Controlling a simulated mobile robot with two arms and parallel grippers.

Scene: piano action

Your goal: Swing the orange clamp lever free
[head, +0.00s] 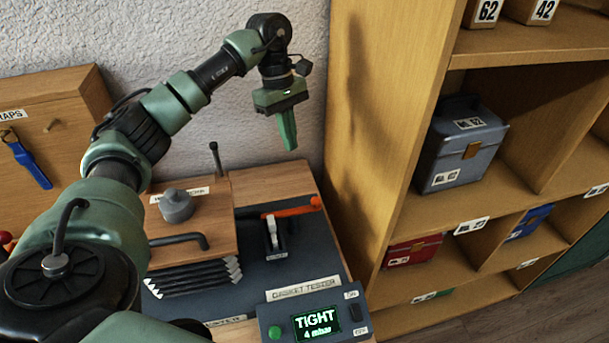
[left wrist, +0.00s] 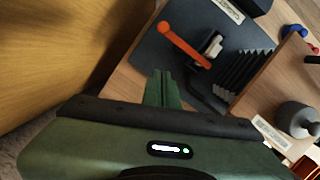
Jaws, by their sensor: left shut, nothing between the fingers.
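The orange clamp lever (head: 298,209) lies low across the dark base plate (head: 309,252) of the gasket tester, its knob end toward the right. It also shows in the left wrist view (left wrist: 183,44), running from its knob to the pale clamp block. The clamp block (head: 271,236) stands at the lever's inner end. My left gripper (head: 289,142) is shut and empty, pointing down above and behind the lever, apart from it. Its shut green fingers show in the left wrist view (left wrist: 161,88). My right gripper is not in view.
A wooden bellows box with a grey knob (head: 176,205) and black handle stands left of the clamp. A display box (head: 315,320) reads "TIGHT 4 mbar" in front. A wooden shelf (head: 390,130) rises close on the right. A wall is behind.

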